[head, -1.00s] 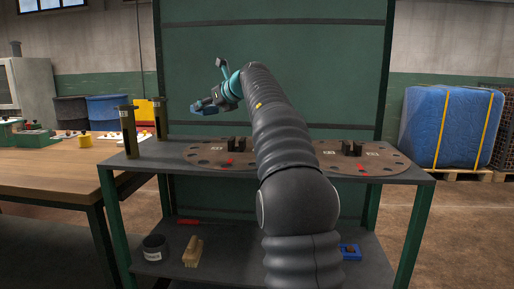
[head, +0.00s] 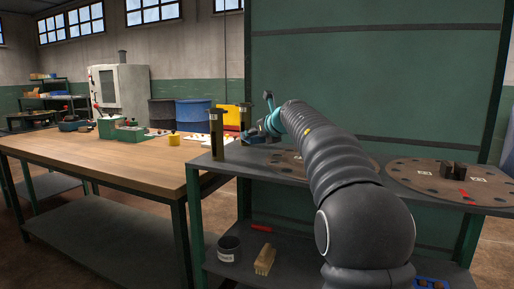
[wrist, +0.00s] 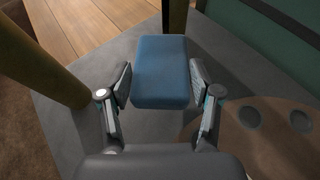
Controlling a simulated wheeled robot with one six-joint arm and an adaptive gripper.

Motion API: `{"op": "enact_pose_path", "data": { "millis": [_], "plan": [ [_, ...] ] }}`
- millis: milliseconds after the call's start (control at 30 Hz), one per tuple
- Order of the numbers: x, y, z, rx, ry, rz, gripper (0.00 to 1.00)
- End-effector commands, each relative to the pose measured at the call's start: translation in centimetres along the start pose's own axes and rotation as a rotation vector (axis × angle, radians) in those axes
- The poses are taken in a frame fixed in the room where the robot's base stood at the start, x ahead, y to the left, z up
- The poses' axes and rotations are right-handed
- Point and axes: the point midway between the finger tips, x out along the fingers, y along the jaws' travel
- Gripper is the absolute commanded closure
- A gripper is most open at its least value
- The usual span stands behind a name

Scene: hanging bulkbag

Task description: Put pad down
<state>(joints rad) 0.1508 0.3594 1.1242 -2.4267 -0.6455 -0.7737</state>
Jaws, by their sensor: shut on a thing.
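The blue pad (wrist: 160,72) is a rounded block in the wrist view, between the two fingers of my gripper (wrist: 158,88). The fingers are shut on its sides. In the head view, the pad (head: 250,138) shows as a small blue patch at my gripper (head: 262,130), close by the two posts. It is over the left end of the grey shelf top (wrist: 75,130). A dark shadow lies under its near edge; I cannot tell whether it touches the surface.
Round brown plates with holes (head: 435,178) lie to the right. A wooden workbench (head: 110,155) is at left. A brush (head: 265,260) and a tin (head: 228,248) are on the lower shelf.

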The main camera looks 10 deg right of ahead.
Motion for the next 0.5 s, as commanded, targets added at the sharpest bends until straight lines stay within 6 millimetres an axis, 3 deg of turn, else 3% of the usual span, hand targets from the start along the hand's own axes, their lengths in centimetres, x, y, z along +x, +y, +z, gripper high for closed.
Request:
{"op": "enact_pose_path", "data": {
  "millis": [267, 500],
  "plan": [
    [1.4, 0.1, -3.4, 0.001, 0.002, 0.002, 0.77],
    [1.5, 0.1, -3.5, -0.001, 0.0, 0.002, 0.77]
  ]
}}
